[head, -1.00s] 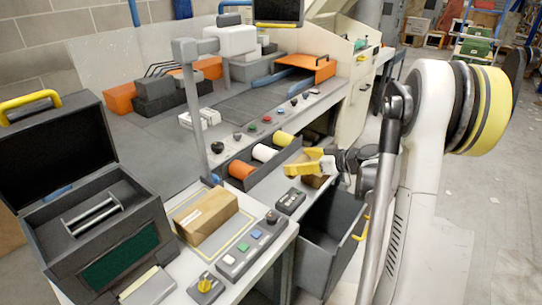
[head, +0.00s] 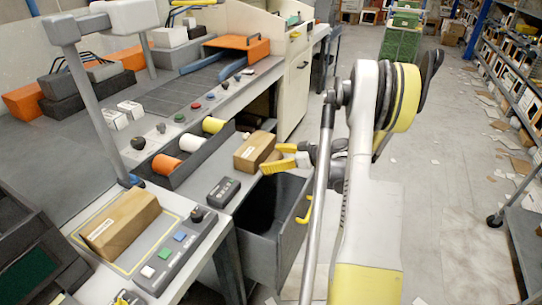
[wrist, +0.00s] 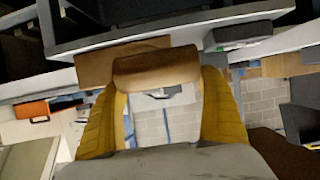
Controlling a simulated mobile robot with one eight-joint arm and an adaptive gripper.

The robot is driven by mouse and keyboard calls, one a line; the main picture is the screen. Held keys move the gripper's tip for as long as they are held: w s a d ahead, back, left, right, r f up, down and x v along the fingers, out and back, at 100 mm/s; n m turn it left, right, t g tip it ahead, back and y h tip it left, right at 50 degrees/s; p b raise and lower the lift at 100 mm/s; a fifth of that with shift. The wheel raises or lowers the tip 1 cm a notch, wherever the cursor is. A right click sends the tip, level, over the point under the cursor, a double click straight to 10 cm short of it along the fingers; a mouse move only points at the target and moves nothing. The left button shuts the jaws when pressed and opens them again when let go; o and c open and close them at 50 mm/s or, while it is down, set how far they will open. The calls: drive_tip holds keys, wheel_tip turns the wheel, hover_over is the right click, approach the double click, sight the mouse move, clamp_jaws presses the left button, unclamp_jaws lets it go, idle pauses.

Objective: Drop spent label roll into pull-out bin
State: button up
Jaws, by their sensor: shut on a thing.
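My gripper (head: 283,159) has yellow fingers and hangs at the back edge of the pull-out bin, beside a cardboard box. In the wrist view the fingers are shut on a brown cylinder (wrist: 157,68), which looks like the spent label roll. I cannot make the roll out clearly in the head view. The pull-out bin (head: 262,248) is dark grey with a yellow handle and stands open below the counter. Its inside is dark, and what lies on its floor cannot be told.
The cardboard box (head: 250,152) sits on the counter left of my gripper. A black button box (head: 222,190) and a wrapped parcel (head: 118,222) are nearer. The aisle at right is mostly clear.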

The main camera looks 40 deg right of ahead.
drive_tip(key=shift+f+b, duration=0.6)
drive_tip(key=shift+f, duration=0.85)
drive_tip(key=o, duration=0.9)
drive_tip(key=shift+c, duration=0.2)
drive_tip(key=v, duration=1.2)
drive_tip(key=shift+r, duration=0.1)
